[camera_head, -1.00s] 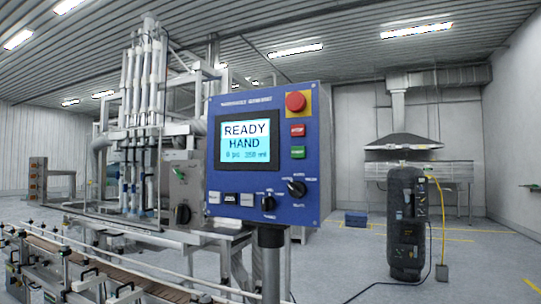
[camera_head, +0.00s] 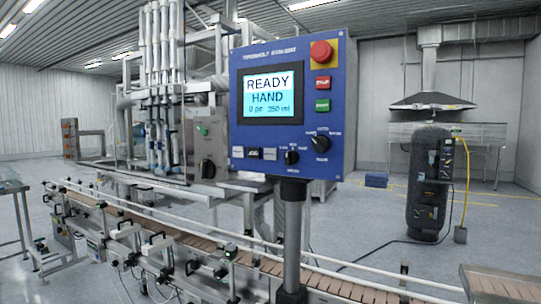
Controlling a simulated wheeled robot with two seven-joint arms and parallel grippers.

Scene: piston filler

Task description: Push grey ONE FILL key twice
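The blue control panel (camera_head: 240,100) stands on a grey post, a little right of centre. Its screen (camera_head: 269,96) reads READY, HAND, 0 and 350 ml. Below the screen is a row of three small keys: a pale grey left key (camera_head: 238,152), a dark middle key (camera_head: 254,153) and a pale grey right key (camera_head: 270,154). Their lettering is too small to read surely, so I cannot tell which is ONE FILL. Neither of my grippers is in view.
The panel also carries a red emergency button (camera_head: 321,51), red (camera_head: 323,83) and green (camera_head: 322,105) keys and two black knobs. A conveyor (camera_head: 185,237) with rails runs in front, below the panel. A dark tank (camera_head: 428,185) stands at right on open floor.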

